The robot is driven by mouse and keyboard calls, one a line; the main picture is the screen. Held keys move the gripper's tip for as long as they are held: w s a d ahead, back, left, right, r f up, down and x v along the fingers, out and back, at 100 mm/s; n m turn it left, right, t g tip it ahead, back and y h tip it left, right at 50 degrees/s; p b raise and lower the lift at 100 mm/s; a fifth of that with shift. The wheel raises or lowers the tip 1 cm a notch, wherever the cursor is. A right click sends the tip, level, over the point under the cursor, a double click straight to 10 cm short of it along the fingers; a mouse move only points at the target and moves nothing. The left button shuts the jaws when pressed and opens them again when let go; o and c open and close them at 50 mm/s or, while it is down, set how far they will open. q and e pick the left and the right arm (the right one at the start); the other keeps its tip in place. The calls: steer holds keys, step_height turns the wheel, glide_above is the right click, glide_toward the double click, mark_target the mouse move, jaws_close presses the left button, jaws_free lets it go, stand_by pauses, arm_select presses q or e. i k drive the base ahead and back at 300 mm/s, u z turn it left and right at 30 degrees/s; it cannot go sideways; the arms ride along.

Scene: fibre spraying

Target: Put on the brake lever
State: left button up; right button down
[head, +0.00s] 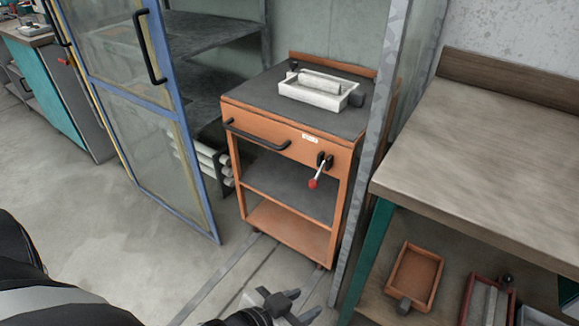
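The brake lever (317,174) is a short metal rod with a red knob on the front of an orange trolley (268,131). It hangs from a dark mount at the right end of the drawer front and slants down to the left. My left gripper (298,304) is at the bottom edge, partly cut off, low in front of the trolley and well apart from the lever. Its tips look spread, with nothing seen between them. My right gripper is not in view.
The trolley stands partly inside a cabinet with its blue-framed glass door (145,110) open at left. A grey post (372,150) rises close to the trolley's right side. A white tray (318,95) sits on top. A workbench (490,170) with bins below is at right. Floor in front is clear.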

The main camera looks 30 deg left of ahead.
mark_target(313, 183)
steer(key=k, duration=0.65)
steer(key=z, duration=0.45)
steer(key=i, duration=1.05)
steer(key=u, duration=0.5)
